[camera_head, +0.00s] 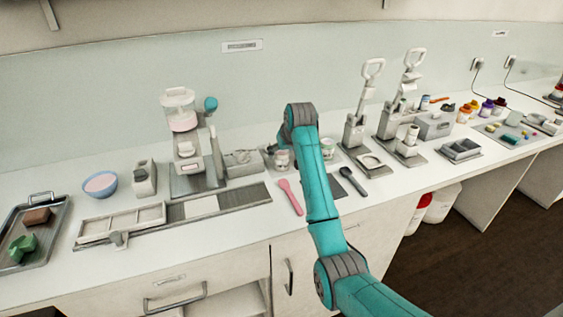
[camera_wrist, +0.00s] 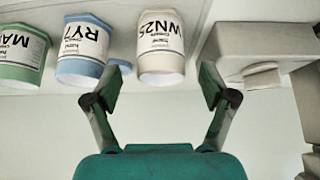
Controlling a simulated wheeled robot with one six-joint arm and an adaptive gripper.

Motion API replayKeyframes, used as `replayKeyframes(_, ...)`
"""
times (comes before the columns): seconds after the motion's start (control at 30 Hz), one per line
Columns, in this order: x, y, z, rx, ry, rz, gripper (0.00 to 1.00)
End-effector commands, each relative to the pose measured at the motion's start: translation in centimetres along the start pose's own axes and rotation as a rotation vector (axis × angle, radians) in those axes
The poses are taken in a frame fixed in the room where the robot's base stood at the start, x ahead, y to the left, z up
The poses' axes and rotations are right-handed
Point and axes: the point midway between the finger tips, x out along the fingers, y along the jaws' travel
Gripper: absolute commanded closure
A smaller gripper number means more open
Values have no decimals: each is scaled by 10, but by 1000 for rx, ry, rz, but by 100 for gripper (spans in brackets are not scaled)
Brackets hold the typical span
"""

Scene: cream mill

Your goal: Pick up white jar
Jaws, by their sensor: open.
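My gripper is hidden behind my arm there.
A grey-white block-shaped device (camera_wrist: 255,55) stands close right of the white jar in the wrist view. In the head view, a pink spoon (camera_head: 289,196) and a dark spoon (camera_head: 352,181) lie in front. A press stand (camera_head: 190,160) is at left.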

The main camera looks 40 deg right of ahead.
Motion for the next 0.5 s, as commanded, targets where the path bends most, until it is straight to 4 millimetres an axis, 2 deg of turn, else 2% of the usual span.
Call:
replayKeyframes(0.2, 28, -1, 0, 0, -1, 0, 17)
replayKeyframes(0.5, 33, -1, 0, 0, 0, 0, 17)
